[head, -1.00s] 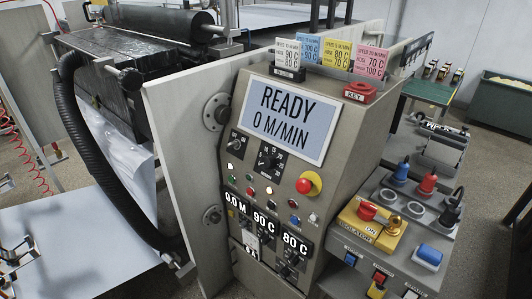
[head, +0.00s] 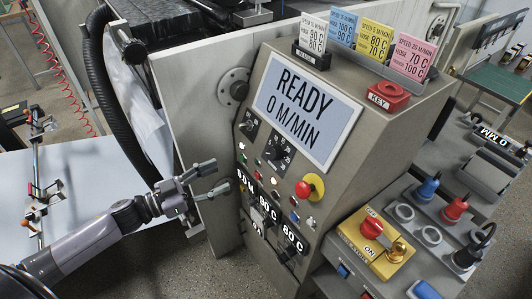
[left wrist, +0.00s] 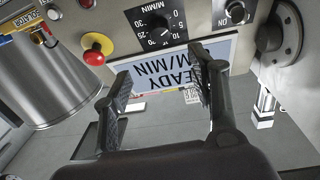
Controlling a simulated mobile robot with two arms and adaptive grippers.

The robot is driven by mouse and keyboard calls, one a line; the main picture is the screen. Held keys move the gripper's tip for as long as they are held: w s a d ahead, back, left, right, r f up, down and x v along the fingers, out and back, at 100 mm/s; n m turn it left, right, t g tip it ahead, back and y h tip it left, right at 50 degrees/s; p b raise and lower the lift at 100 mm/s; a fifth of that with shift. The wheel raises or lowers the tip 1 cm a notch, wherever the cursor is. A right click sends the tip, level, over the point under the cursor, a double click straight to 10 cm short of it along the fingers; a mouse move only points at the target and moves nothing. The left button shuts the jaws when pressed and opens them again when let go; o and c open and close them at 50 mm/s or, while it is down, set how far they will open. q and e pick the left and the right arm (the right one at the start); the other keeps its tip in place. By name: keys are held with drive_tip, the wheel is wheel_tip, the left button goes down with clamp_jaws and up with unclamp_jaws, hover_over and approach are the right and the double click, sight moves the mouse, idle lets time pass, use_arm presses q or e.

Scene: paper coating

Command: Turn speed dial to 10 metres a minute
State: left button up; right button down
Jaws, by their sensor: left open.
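The speed dial (head: 277,157) is a dark knob on a black scale plate on the grey control panel, below the screen. The screen (head: 305,108) reads READY 0 M/MIN. In the left wrist view the panel appears upside down, and the dial (left wrist: 156,37) with its M/MIN scale is beyond the fingers; I cannot tell its exact setting. My left gripper (head: 212,180) is open and empty, to the left of the panel and apart from the dial. Its two fingers also show in the left wrist view (left wrist: 160,75). My right gripper is not in view.
A red stop button (head: 309,188) on a yellow collar juts from the panel. Another knob (head: 249,126) is left of the speed dial. A yellow isolator (head: 374,238) stands at lower right. Coloured cards (head: 376,39) stand on top. A black hose (head: 96,90) hangs at left.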

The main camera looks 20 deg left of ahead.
sight(270, 155)
use_arm(q)
drive_tip(key=p+x, duration=0.3)
drive_tip(key=x, duration=1.1)
drive_tip(key=shift+w+d, duration=0.15)
drive_tip(key=shift+w, duration=0.05)
drive_tip(key=shift+w+d, duration=0.3)
drive_tip(key=shift+d, duration=0.05)
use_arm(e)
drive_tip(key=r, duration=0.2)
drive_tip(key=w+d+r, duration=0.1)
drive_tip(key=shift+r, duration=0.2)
use_arm(q)
drive_tip(key=shift+c, duration=0.5)
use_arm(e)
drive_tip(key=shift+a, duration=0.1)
use_arm(q)
drive_tip(key=shift+f, duration=0.1)
drive_tip(key=c, duration=1.1)
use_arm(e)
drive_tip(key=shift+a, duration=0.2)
